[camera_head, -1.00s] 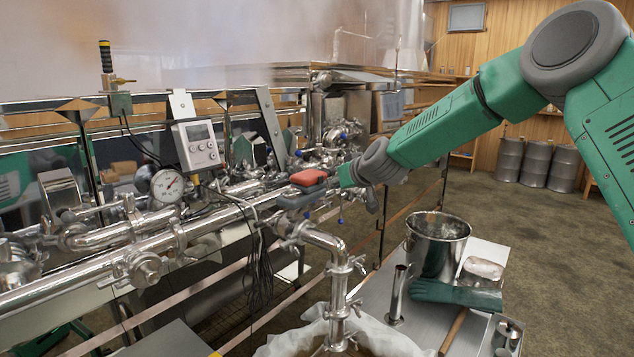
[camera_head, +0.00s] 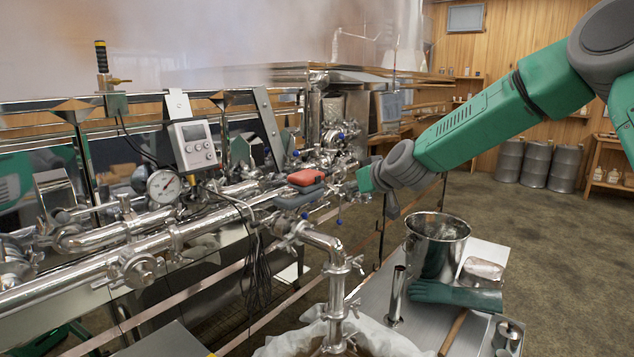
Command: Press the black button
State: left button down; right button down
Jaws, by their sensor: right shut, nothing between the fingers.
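A light grey control box (camera_head: 194,145) with a small display and several small buttons is mounted above the steel pipes, left of centre. The buttons are too small to tell for certain which one is black. My right arm comes in from the upper right. My right gripper (camera_head: 368,180) is shut and empty, to the right of the box and well apart from it. Its fingers are partly hidden by the wrist. My left gripper is not in view.
A round dial gauge (camera_head: 163,185) is left of the box.

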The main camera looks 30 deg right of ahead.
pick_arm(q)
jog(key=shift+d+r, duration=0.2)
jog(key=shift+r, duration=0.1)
pick_arm(e)
jog(key=s+m+t+h, duration=0.1)
jog(key=m+h, duration=0.1)
jog(key=m, duration=0.8)
jog(key=s+m+t+h, duration=0.1)
jog(key=m+t+h, duration=0.1)
jog(key=m, duration=0.8)
jog(key=s+m+t+h, duration=0.1)
jog(key=m+t+h, duration=0.1)
jog(key=m, duration=0.8)
jog(key=shift+s+a+r+h, duration=0.25)
jog(key=shift+s+h, duration=0.1)
jog(key=shift+h, duration=0.15)
